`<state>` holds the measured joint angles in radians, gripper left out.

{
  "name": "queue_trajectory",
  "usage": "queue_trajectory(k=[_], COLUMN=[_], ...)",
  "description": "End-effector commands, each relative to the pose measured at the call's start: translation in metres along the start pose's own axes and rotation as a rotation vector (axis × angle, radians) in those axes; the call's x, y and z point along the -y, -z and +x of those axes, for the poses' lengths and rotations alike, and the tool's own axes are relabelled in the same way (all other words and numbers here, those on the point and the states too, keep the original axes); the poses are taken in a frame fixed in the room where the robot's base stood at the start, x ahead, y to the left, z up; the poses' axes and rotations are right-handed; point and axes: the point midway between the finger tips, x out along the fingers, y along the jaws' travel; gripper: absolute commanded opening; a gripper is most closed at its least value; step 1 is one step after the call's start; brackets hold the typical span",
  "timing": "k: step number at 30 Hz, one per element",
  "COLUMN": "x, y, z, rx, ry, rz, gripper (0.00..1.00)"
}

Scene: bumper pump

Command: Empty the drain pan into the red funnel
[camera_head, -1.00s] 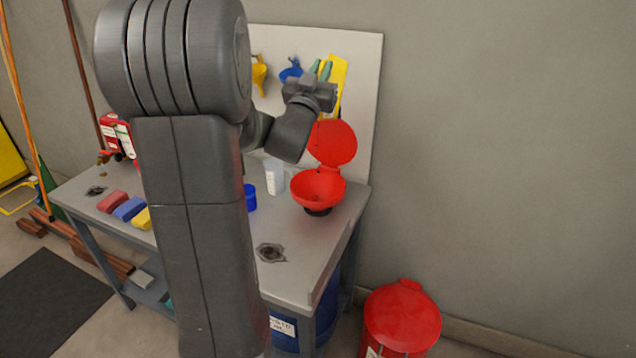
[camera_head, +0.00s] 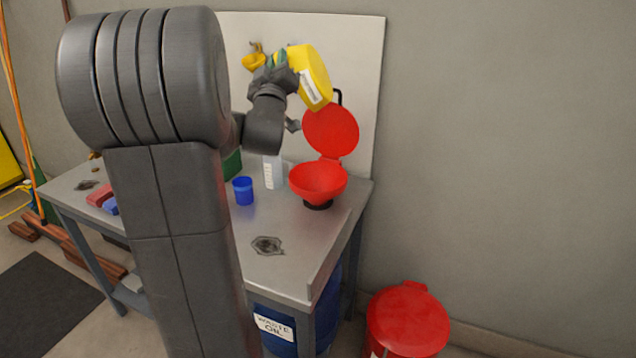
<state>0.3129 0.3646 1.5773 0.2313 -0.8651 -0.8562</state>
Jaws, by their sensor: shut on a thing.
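The drain pan (camera_head: 311,75) is yellow with a white label. It is tipped steeply on its side, up in front of the white board, above and slightly left of the red funnel. My gripper (camera_head: 279,62) is shut on its left edge; the fingertips show only in part. The red funnel (camera_head: 317,181) stands on a black base at the right end of the workbench. Its round red lid (camera_head: 331,131) stands open behind it. The pan's inside is not clearly visible, and I see no liquid pouring.
A clear measuring jug (camera_head: 273,173) and a blue cup (camera_head: 243,190) stand left of the funnel on the grey workbench (camera_head: 310,240). A yellow funnel (camera_head: 254,58) hangs on the board. A waste oil drum (camera_head: 275,325) stands below; a red lidded bin (camera_head: 407,320) stands right.

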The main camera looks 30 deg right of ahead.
Motion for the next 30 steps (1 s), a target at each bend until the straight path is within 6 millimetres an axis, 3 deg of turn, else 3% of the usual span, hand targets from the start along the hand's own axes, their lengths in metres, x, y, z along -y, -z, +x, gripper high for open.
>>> queue_trajectory(k=[1,21,25,30], x=[0.015,0.13,0.157,0.165], y=[-0.02,-0.149,-0.14,-0.14], z=[-0.013,-0.098,-0.1,-0.101], rx=[0.001,-0.024,-0.065,-0.075], ry=[0.003,0.059,0.144,0.172], rz=[-0.005,-0.127,-0.305,-0.366], gripper=[0.0,0.0,0.0,0.0])
